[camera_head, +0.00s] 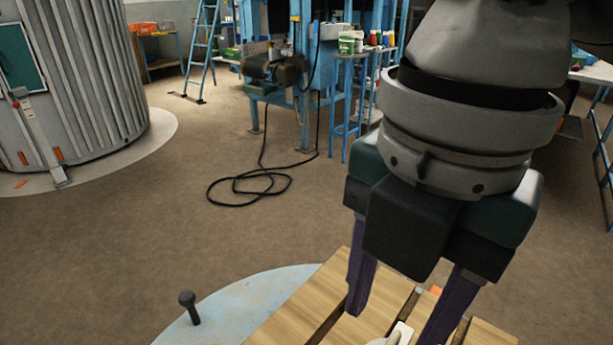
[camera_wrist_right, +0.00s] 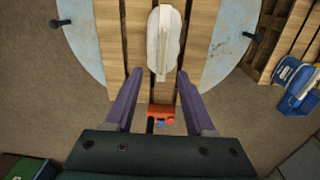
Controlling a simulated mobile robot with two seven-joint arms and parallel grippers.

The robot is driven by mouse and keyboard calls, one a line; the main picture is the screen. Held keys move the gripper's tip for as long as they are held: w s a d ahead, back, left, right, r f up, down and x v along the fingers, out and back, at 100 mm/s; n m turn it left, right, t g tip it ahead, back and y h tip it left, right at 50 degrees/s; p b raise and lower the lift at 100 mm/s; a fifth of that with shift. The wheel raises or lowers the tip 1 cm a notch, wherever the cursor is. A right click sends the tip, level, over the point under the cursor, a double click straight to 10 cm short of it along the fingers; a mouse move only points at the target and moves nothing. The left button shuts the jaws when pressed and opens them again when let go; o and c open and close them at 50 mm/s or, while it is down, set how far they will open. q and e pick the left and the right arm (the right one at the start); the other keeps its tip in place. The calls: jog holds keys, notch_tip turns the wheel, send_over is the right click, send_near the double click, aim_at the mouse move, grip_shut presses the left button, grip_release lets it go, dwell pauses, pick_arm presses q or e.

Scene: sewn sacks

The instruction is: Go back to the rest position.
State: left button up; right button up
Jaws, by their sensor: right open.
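My right gripper (camera_head: 396,324) comes down from the upper right in the head view, its two purple fingers wide apart over a slatted wooden surface (camera_head: 290,313). The right wrist view shows the open fingers (camera_wrist_right: 159,76) with nothing between their tips. A pale, long, rounded object (camera_wrist_right: 165,45) lies on the slats just ahead of the fingertips; only a bit of it (camera_head: 397,336) shows at the bottom of the head view. I cannot tell whether the fingers touch the slats. My left gripper is not in view.
The slats lie over a round pale blue plate (camera_head: 235,305) with a dark upright peg (camera_head: 188,306). An orange object (camera_wrist_right: 160,110) is below the slats' edge. A black cable (camera_head: 245,186) lies on open floor.

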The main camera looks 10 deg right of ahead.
jog(key=s+a+r+m+t+y+p, duration=0.2)
jog(key=s+a+r+m+y+p, duration=0.25)
jog(key=m, duration=0.65)
jog(key=s+d+f+m+t+h+p, duration=0.15)
jog(key=s+d+m+h+p, duration=0.4)
jog(key=d+m, duration=0.7)
notch_tip(320, 180, up, 37)
jog(key=p, duration=3.7)
jog(key=shift+w+y, duration=0.15)
jog(key=shift+y, duration=0.25)
